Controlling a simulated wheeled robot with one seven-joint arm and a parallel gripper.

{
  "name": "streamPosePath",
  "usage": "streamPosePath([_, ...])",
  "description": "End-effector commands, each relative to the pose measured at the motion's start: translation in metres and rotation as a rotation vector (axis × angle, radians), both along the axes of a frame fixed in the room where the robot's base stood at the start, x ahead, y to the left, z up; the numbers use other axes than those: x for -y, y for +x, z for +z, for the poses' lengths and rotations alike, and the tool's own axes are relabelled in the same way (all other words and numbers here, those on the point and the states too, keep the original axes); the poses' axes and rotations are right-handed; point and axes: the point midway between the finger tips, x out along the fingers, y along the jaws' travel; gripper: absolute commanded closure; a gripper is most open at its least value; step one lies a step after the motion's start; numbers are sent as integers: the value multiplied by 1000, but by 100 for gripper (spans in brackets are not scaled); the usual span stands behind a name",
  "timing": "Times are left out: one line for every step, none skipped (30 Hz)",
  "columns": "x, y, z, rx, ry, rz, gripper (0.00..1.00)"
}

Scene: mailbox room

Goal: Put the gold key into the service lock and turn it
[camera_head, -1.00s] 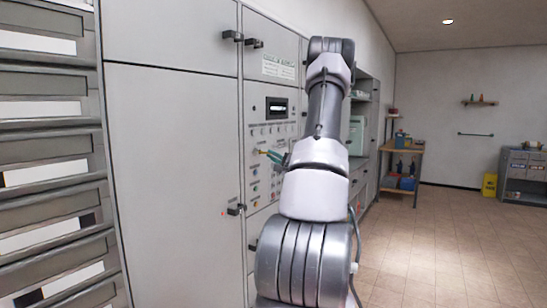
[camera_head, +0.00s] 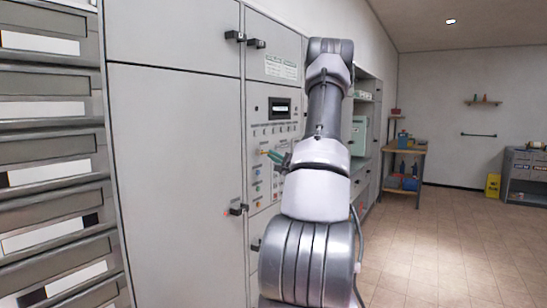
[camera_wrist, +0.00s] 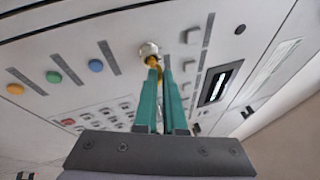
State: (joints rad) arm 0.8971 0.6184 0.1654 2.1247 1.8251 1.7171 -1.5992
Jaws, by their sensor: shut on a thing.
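The gold key (camera_wrist: 152,62) is held between the green fingertips of my gripper (camera_wrist: 160,78) in the wrist view. Its far end meets a round silver lock (camera_wrist: 148,48) on the grey panel; how deep it sits in the lock I cannot tell. In the head view my gripper (camera_head: 276,157) is beside the panel, with a bit of the gold key (camera_head: 263,152) showing at its tip. My arm hides part of the panel there.
The panel (camera_wrist: 60,40) has orange, green and blue round buttons, rows of small switches and a dark display (camera_wrist: 218,86). Black handles (camera_head: 237,209) stick out from the cabinet door at left. The tiled floor (camera_head: 440,240) at right is clear.

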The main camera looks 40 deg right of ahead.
Motion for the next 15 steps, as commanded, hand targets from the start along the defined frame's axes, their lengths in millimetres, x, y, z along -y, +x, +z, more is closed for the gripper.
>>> streamPosePath([0, 0, 0, 0, 2, 0, 100])
streamPosePath([0, 0, 1, -2, 7, 1, 100])
streamPosePath([-1, 0, 2, -9, 21, 1, 100])
streamPosePath([-1, 0, 2, -16, 38, 1, 100])
streamPosePath([-1, 1, 3, -26, 63, 2, 100])
streamPosePath([-1, 1, 5, -42, 101, 1, 100])
streamPosePath([-1, 1, 6, -54, 132, 2, 100])
streamPosePath([-1, 1, 6, -68, 164, 3, 100])
streamPosePath([-1, 1, 7, -86, 207, 1, 100])
streamPosePath([-1, 1, 8, -98, 236, 2, 100])
streamPosePath([-1, 1, 8, -111, 267, 2, 100])
streamPosePath([0, 1, 9, -127, 305, 1, 100])
streamPosePath([0, 1, 10, -137, 330, 1, 100])
streamPosePath([0, 1, 10, -146, 352, 2, 100])
streamPosePath([0, 1, 10, -157, 376, 1, 100])
